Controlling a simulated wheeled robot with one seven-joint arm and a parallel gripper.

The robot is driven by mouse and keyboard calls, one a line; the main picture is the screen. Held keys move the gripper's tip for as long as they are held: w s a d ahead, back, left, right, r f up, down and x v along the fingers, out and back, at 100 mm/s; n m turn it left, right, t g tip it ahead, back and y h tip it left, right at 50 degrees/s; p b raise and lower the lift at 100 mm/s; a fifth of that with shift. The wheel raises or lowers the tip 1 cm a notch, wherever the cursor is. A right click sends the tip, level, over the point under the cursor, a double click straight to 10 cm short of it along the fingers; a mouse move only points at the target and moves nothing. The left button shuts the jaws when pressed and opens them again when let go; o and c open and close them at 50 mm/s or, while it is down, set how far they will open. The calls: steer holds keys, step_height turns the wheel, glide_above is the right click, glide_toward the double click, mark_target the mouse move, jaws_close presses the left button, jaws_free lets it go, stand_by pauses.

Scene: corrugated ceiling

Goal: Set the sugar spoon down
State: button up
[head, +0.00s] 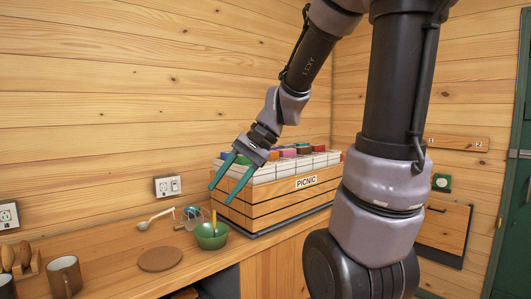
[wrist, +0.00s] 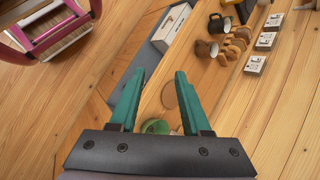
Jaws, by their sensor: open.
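My gripper (head: 221,196) has two teal fingers spread apart with nothing between them. It hangs in the air above the counter, over the green bowl and in front of the picnic crate. It also shows open in the wrist view (wrist: 161,75). A pale spoon (head: 157,217) lies on the counter left of the bowl, apart from my gripper. A thin yellow handle (head: 214,218) stands up out of the green bowl (head: 208,242). I cannot tell which of the two is the sugar spoon. The bowl partly shows between the fingers in the wrist view (wrist: 155,127).
A round brown mat (head: 160,259) lies left of the bowl. A brown mug (head: 64,275) stands at the left. The wooden PICNIC crate (head: 270,207) with colourful lidded containers blocks the right side. Small clear and blue items (head: 191,214) sit behind the bowl.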

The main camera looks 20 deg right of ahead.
steer(key=s+d+r+n+t+h, duration=0.2)
steer(key=s+d+r+t+h, duration=0.1)
steer(key=d+r+t+h, duration=0.2)
steer(key=d+r+t, duration=0.1)
steer(key=d+r, duration=0.1)
steer(key=d, duration=0.1)
steer(key=shift+s+r+n, duration=0.3)
steer(key=shift+s+r, duration=0.1)
